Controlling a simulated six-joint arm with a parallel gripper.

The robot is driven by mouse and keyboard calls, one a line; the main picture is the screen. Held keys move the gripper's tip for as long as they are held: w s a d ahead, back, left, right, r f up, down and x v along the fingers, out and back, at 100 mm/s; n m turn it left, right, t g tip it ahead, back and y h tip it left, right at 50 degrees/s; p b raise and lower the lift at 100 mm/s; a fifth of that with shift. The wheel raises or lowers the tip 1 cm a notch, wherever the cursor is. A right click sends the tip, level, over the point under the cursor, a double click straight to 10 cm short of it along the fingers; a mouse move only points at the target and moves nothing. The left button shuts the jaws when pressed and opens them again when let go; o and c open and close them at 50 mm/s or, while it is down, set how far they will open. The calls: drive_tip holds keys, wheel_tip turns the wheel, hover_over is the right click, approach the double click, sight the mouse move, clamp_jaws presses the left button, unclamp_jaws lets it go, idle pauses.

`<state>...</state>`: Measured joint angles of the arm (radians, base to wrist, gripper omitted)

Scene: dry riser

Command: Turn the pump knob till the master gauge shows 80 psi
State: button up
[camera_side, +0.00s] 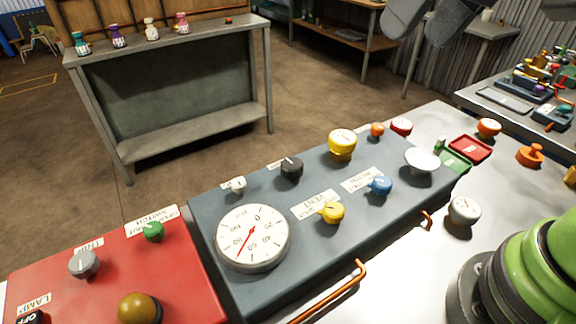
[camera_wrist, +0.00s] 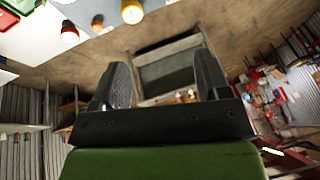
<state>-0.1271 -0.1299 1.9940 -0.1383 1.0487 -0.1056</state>
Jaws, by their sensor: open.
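The large white master gauge (camera_side: 253,237) is set in the grey-blue panel (camera_side: 300,265). Its red needle points to the lower left, near the 80 mark; the exact reading is too small to tell. The panel carries a yellow knob (camera_side: 331,212) beside a VENT label, a blue knob (camera_side: 379,186), a black knob (camera_side: 291,167) and a small white knob (camera_side: 238,185). I cannot read which is marked as the pump. My gripper (camera_side: 418,38) is above the far bench area, away from the panel's knobs. In the wrist view, my gripper (camera_wrist: 160,62) is open with nothing between its fingers.
A red panel (camera_side: 185,285) with a green knob (camera_side: 154,231) and a grey knob (camera_side: 83,263) stands at left. A grey shelf (camera_side: 190,145) stands behind.

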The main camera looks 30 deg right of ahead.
drive_tip(key=w+a+f+n+g, duration=0.2)
drive_tip(key=w+a+f, duration=0.2)
drive_tip(key=w+f, duration=0.3)
drive_tip(key=n+g+h, duration=0.2)
approach(292, 163)
wheel_tip(292, 163, down, 10)
drive_tip(key=shift+w+d+r, duration=0.1)
drive_tip(key=shift+w, duration=0.05)
drive_tip(key=c, duration=0.9)
drive_tip(key=m, duration=0.4)
drive_tip(key=shift+m, duration=0.4)
drive_tip(key=shift+c, duration=0.2)
drive_tip(key=o, duration=0.9)
drive_tip(key=shift+o, duration=0.2)
drive_tip(key=shift+r, duration=0.1)
